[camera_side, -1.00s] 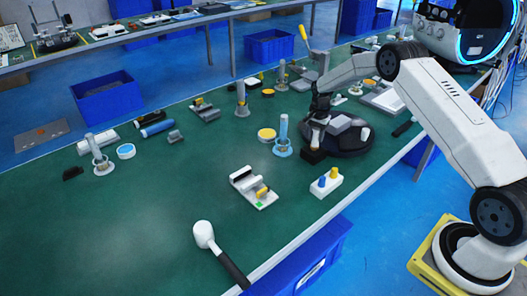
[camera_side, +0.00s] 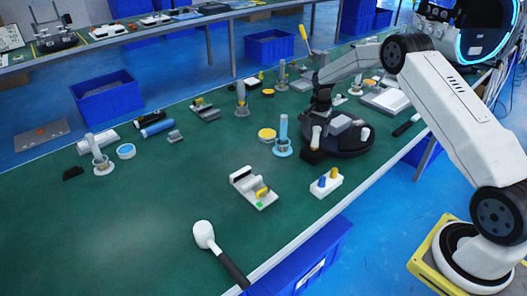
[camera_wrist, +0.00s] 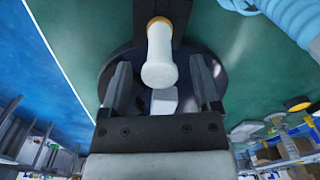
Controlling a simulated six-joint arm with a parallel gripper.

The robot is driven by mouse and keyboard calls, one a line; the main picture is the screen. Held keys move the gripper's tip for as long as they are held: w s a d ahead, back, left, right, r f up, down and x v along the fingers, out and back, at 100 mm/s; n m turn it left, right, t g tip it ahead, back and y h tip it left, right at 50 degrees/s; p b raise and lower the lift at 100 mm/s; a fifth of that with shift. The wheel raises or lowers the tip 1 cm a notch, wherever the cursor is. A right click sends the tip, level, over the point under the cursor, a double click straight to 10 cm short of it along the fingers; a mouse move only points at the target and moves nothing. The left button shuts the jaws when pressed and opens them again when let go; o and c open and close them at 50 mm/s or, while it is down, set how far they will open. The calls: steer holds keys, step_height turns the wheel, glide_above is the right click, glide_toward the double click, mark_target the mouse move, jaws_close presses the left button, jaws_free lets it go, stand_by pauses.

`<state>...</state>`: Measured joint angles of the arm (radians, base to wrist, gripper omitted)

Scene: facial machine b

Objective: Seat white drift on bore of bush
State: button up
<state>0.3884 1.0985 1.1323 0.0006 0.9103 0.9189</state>
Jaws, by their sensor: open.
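The white drift (camera_wrist: 160,52) is a cylinder with a wider near end, seen between my finger tips in the wrist view. Its far end meets a tan ring (camera_wrist: 158,20), which looks like the bush, on a dark block (camera_wrist: 180,12). In the side view the drift (camera_side: 316,136) stands roughly upright over the black block (camera_side: 312,156). My gripper (camera_wrist: 161,85) is open, with one finger on each side and visible gaps to the drift. In the side view my gripper (camera_side: 320,110) is just above the drift. The bore and exact seating are hidden.
A round black base (camera_side: 350,145) carries the block and a small white piece (camera_wrist: 164,101). A light-blue post on a ring stand (camera_side: 283,140) is close on the left. A white block with blue and yellow pegs (camera_side: 326,184) lies in front.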

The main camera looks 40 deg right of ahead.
mark_target(316, 129)
steer(key=shift+r, duration=2.5)
steer(key=shift+s+a+r, duration=0.1)
steer(key=shift+a+r, duration=0.15)
steer(key=shift+a, duration=0.15)
steer(key=s+a+r+n+t, duration=0.1)
steer(key=s+a+r+n, duration=0.2)
steer(key=s+a+n, duration=0.45)
steer(key=s+a+r+n+t, duration=0.1)
steer(key=s+a+r+n, duration=0.3)
steer(key=s+a, duration=0.5)
steer(key=s+a+n, duration=0.3)
steer(key=s+a, duration=0.1)
steer(key=s, duration=0.5)
steer(key=shift+a+f+t, duration=0.3)
steer(key=shift+a, duration=0.1)
